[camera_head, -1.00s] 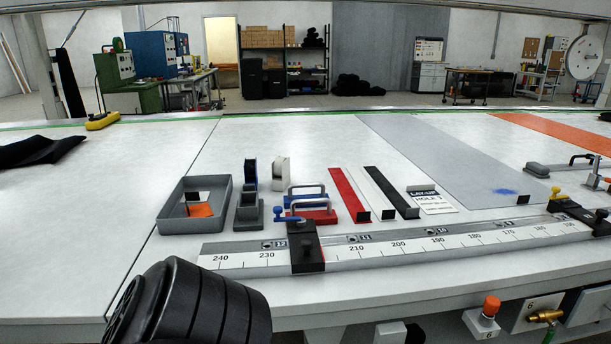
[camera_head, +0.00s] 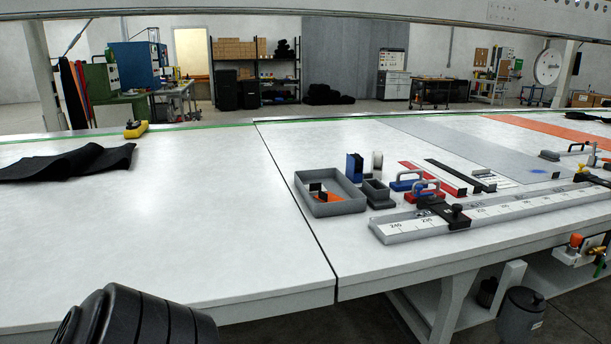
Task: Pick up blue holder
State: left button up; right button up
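A blue block with a grey handle (camera_head: 405,181) lies on the white table at centre right, just behind a red block with a similar handle (camera_head: 425,193). A small upright blue holder-like piece (camera_head: 355,167) stands to the left of them, behind a grey open box (camera_head: 379,193). I cannot tell for sure which of the two blue pieces is the blue holder. Neither of my grippers is in view. Only a black ridged part of my own arm shows at the bottom left, well apart from these things.
A grey tray (camera_head: 330,209) with an orange piece stands left of the blocks. A long ruler rail (camera_head: 500,210) runs along the front right edge. Red and black strips (camera_head: 459,178) lie behind. A black cloth (camera_head: 70,161) lies far left; the left table is otherwise mostly clear.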

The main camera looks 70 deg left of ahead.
aim_at(354, 162)
jog(key=k, duration=0.45)
jog(key=u, duration=0.85)
